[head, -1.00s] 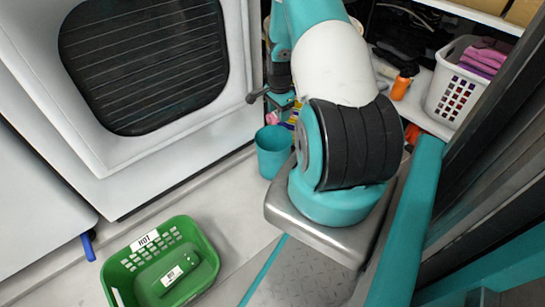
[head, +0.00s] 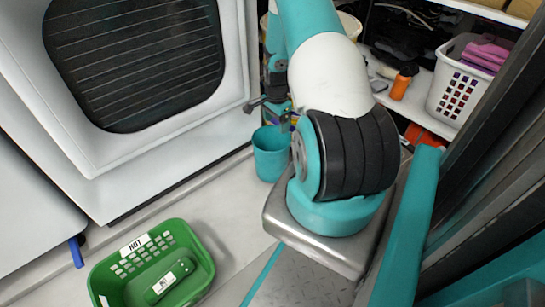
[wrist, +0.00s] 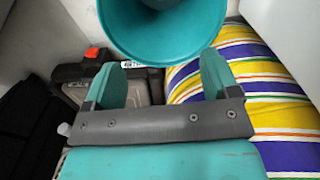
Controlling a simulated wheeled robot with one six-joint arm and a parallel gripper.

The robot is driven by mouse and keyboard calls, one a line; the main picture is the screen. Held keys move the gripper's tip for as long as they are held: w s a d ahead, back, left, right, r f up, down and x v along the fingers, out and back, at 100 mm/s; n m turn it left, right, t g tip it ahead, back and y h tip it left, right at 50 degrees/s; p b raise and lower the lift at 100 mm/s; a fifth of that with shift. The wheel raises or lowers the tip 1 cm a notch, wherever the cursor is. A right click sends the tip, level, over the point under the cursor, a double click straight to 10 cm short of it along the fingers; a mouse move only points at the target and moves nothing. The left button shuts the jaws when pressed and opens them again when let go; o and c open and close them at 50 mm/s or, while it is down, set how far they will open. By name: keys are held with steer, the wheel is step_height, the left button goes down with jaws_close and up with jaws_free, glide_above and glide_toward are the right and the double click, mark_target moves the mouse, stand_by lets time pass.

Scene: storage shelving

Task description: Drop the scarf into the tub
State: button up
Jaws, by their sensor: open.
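The teal tub (head: 270,154) stands upright on the floor beside the white appliance. Its round teal wall also fills the top of the wrist view (wrist: 165,42), just beyond my fingertips. My gripper (wrist: 160,82) is open, its two teal fingers apart with nothing between them. In the head view it is at the tub's far side, largely hidden by my arm. I cannot make out a scarf for certain. A striped cloth item (wrist: 258,88) in purple, yellow and white lies right of my gripper; it looks plump, perhaps a cushion. The tub's bottom is not visible.
A green basket (head: 188,238) holding a green labelled item stands on the floor at lower left. A white basket (head: 440,97) with pink cloth and an orange bottle (head: 400,84) sit on the right shelf. A dark case (wrist: 72,73) lies left of my gripper.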

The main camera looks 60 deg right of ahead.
step_height(320, 180, up, 17)
steer(key=p, duration=0.8)
steer(key=shift+r, duration=0.2)
